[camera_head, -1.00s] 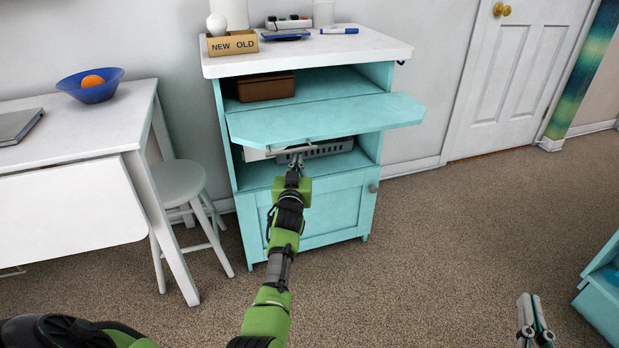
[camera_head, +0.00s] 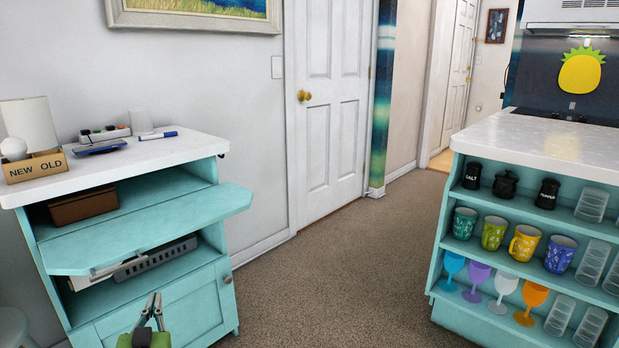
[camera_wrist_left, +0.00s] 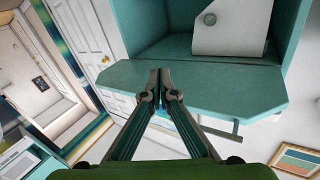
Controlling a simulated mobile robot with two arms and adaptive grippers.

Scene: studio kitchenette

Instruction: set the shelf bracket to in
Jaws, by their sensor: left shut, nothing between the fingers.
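The teal cabinet (camera_head: 200,262) stands at the left of the head view. Its pull-out shelf (camera_head: 150,228) sticks out in front. In the left wrist view, the shelf (camera_wrist_left: 105,85) lies behind my fingertips, with a thin grey bar (camera_wrist_left: 215,133) along its edge. The bar may be the shelf bracket; its setting is not clear. In the head view, the shelf covers most of that area. My left gripper (camera_head: 154,298) is shut and empty, in front of the cabinet and below the shelf. It also shows in the left wrist view (camera_wrist_left: 160,75). My right gripper is out of view.
A teal island (camera_head: 445,215) with mugs and goblets stands at the right. Open carpet (camera_head: 330,275) lies between island and cabinet.

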